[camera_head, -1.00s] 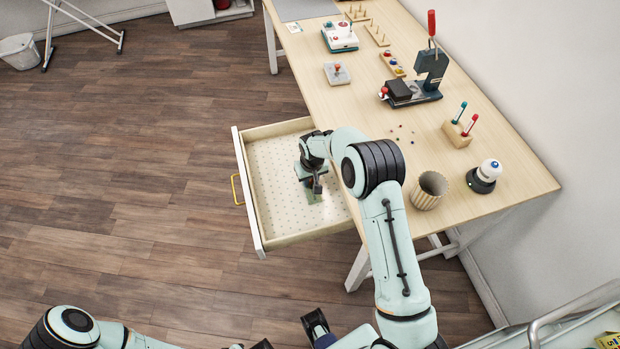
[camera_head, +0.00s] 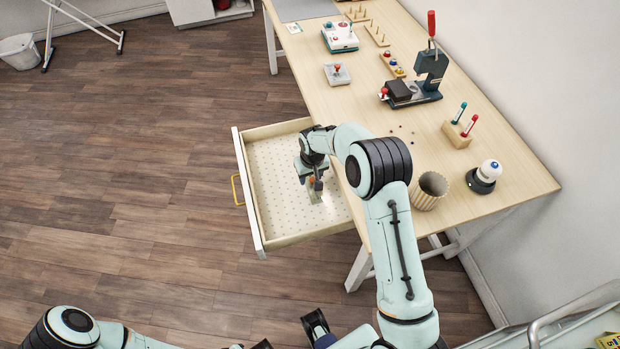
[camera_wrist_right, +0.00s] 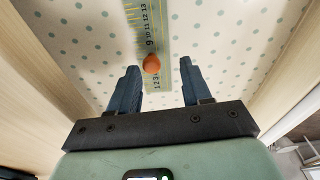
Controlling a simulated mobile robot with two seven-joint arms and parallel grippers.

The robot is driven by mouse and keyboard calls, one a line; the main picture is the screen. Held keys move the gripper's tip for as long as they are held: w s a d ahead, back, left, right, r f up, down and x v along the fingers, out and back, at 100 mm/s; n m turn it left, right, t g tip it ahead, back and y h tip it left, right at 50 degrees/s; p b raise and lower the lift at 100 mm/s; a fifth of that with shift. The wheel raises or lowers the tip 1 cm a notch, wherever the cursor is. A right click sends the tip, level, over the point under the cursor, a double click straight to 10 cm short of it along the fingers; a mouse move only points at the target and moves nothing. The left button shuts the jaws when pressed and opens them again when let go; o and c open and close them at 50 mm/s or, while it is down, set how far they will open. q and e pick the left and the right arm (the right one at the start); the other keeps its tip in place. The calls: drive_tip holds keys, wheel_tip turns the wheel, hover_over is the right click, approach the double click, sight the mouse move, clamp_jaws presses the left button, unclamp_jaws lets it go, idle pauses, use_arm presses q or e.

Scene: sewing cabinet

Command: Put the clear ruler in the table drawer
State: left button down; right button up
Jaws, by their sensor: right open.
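The clear ruler (camera_wrist_right: 148,25), with dark numbers, a yellow scale and an orange knob (camera_wrist_right: 152,64), lies flat on the drawer's dotted floor. In the head view a part of the ruler (camera_head: 315,197) shows beside my right gripper (camera_head: 316,184). The table drawer (camera_head: 268,172) is pulled out, with a white front and a yellow handle. My right gripper is inside the drawer, over the ruler. Its two fingers (camera_wrist_right: 159,68) are apart, one on each side of the knob, with gaps showing.
Drawer walls stand close on both sides of my right gripper. The drawer floor left of the gripper is clear.

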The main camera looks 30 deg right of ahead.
wheel_tip(320, 180, up, 9)
drive_tip(key=s, duration=0.1)
drive_tip(key=shift+r, duration=0.2)
drive_tip(key=shift+s+a, duration=0.1)
